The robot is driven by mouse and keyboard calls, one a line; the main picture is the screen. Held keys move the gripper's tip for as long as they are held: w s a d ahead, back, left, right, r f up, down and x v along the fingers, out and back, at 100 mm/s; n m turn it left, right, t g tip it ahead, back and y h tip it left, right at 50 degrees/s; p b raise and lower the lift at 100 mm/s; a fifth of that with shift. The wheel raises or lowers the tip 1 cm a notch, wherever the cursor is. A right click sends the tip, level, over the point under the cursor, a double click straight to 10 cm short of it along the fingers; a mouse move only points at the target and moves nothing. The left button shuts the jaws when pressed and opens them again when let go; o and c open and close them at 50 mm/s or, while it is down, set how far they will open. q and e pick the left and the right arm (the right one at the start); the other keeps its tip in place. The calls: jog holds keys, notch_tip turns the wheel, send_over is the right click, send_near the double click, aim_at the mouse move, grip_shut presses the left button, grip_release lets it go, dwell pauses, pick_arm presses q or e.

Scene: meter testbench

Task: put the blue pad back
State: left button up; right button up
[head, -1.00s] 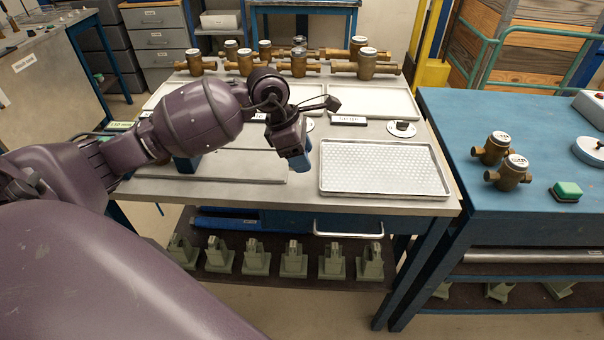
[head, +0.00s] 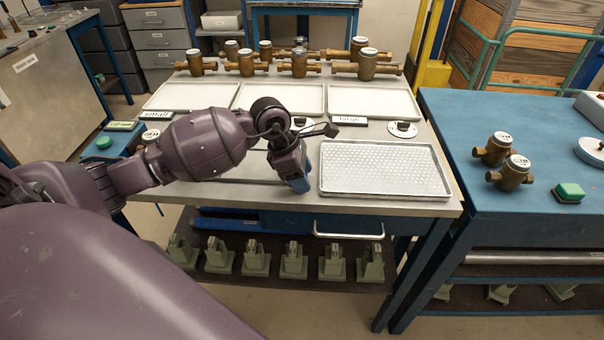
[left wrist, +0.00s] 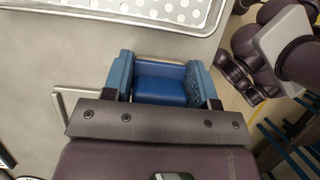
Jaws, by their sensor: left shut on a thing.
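My left gripper (head: 300,183) is over the front part of the grey table, just left of the perforated tray. In the left wrist view its two blue fingers (left wrist: 160,82) are shut on the blue pad (left wrist: 160,86), a darker blue block between them. In the head view the pad cannot be told apart from the blue fingers. Whether the pad touches the table is unclear. My right gripper does not show.
The perforated tray (head: 385,192) lies close to the right of the gripper. White trays (head: 375,104) and several brass meters (head: 367,64) stand behind.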

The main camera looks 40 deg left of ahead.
pick_arm(q)
jog(key=shift+s+f+b, duration=0.25)
jog(key=shift+f+b, duration=0.05)
jog(key=shift+f, duration=0.35)
jog(key=o, duration=0.7)
jog(key=shift+f, duration=0.15)
jog(key=shift+o, duration=0.9)
jog(key=shift+f, duration=0.15)
jog(key=shift+d+r, duration=0.1)
jog(key=shift+r, duration=0.15)
jog(key=p+v, duration=0.1)
jog(key=v, duration=1.2)
jog(key=shift+w+r, duration=0.35)
jog(key=shift+w, duration=0.05)
jog(key=shift+d, duration=0.1)
